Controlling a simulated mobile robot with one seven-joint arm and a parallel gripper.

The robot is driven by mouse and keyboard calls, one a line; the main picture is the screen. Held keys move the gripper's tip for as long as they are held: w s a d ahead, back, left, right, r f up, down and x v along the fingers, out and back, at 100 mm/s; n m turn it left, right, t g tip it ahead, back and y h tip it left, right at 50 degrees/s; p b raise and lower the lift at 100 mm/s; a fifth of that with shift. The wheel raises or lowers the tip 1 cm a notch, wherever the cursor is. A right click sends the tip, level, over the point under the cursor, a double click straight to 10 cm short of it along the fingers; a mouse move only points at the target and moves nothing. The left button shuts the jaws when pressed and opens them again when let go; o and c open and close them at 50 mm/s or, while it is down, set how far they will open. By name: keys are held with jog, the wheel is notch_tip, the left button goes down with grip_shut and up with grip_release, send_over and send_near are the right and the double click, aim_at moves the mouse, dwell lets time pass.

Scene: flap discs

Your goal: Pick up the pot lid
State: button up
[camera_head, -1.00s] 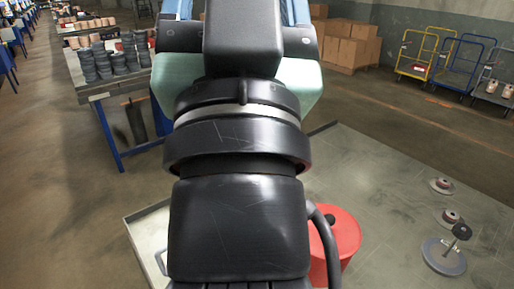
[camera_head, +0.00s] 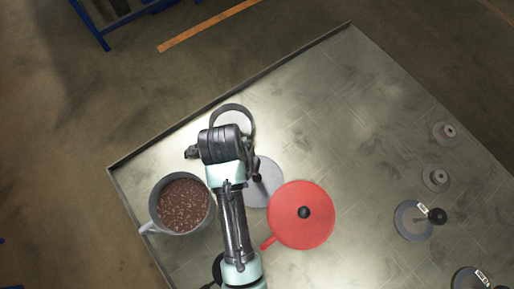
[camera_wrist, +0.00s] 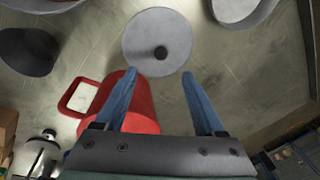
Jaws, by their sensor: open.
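A round grey lid (camera_head: 266,185) with a dark knob lies flat on the table, partly hidden by my arm in the head view. In the wrist view the lid (camera_wrist: 142,34) shows whole, with its knob near its lower middle. My gripper (camera_wrist: 160,76) has two blue fingers spread apart with nothing between them. The fingertips appear just below the lid in the wrist view, apart from the knob; the height gap is hard to tell. A grey pot (camera_head: 158,215) with brown contents stands uncovered to the left of my arm in the head view.
A red pot (camera_head: 288,230) with a black knob on top stands close beside the lid; its side (camera_wrist: 142,108) is near my left finger in the wrist view. A grey ring-rimmed item (camera_head: 240,108) lies behind my arm. Several discs stand at right. The table's (camera_head: 345,95) far part is clear.

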send_over(256, 177)
jog(key=a, duration=0.1)
jog(key=f, duration=0.6)
jog(key=shift+s+f+p, duration=0.2)
jog(key=shift+s+p, duration=0.1)
jog(key=shift+d+f+p, duration=0.2)
jog(key=shift+f+p, duration=0.2)
jog(key=shift+f, duration=0.25)
jog(key=shift+w+d+f+p, duration=0.15)
jog(key=shift+d+f, duration=0.05)
jog(key=shift+f, duration=0.8)
jog(key=shift+w+d+f+p, duration=0.1)
jog(key=shift+d+f+p, duration=0.05)
jog(key=shift+f, duration=0.85)
grip_shut()
